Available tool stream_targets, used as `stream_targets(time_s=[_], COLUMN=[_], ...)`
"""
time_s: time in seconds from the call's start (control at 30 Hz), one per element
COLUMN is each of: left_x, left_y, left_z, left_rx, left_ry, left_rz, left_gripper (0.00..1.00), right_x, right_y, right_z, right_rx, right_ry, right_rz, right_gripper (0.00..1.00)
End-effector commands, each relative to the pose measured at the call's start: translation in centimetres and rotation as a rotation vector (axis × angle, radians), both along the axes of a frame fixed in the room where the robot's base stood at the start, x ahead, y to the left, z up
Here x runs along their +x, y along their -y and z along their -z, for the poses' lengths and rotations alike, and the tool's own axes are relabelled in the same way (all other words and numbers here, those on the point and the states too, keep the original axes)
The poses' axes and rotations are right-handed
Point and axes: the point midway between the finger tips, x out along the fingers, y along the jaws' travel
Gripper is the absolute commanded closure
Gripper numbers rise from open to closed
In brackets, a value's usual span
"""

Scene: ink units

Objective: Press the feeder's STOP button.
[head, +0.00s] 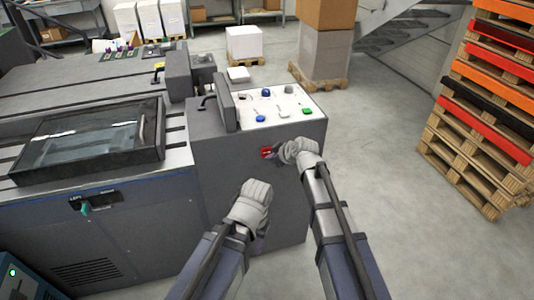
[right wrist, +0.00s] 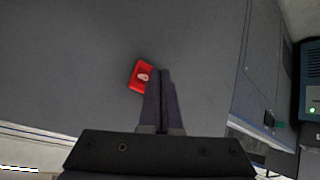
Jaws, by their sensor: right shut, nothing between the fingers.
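A small red block (head: 266,152), which looks like the STOP button, sits on the grey front face of the machine, below the control panel. In the right wrist view the red block (right wrist: 138,84) has a pale mark at its middle; I cannot read any lettering. My right gripper (head: 275,154) is shut and empty, right at the block. In the right wrist view its fingertips (right wrist: 161,71) lie over and beside the block's right edge; I cannot tell whether they touch it. My left gripper (head: 254,200) is lower and to the left, before the front face, its fingers not clearly visible.
A sloped control panel (head: 272,106) with several coloured buttons tops this machine end. A dark-framed window (head: 92,140) lies to the left. Pallets (head: 490,100) are stacked at right, and boxes (head: 324,45) stand behind. The floor right of the machine is clear.

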Motion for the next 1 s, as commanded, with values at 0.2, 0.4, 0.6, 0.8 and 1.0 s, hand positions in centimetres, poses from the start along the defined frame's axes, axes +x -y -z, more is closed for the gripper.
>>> stream_targets(time_s=[0.2,0.4,0.6,0.8,1.0], left_x=[0.0,0.0,0.0,0.0,0.0], left_y=[0.0,0.0,0.0,0.0,0.0], left_z=[-0.02,-0.02,-0.02,-0.02,-0.02], left_rx=[0.0,0.0,0.0,0.0,0.0], left_ry=[0.0,0.0,0.0,0.0,0.0], left_rz=[0.0,0.0,0.0,0.0,0.0], left_gripper=[0.5,0.5,0.5,0.5,0.5], right_x=[0.71,0.67,0.72,0.91,1.13], right_y=[-0.24,-0.24,-0.24,-0.31,-0.38], right_z=[-0.02,-0.01,-0.02,-0.01,-0.02], right_rx=[0.0,0.0,0.0,0.0,0.0], right_ry=[0.0,0.0,0.0,0.0,0.0], right_rz=[0.0,0.0,0.0,0.0,0.0], right_gripper=[1.0,1.0,1.0,1.0,1.0])
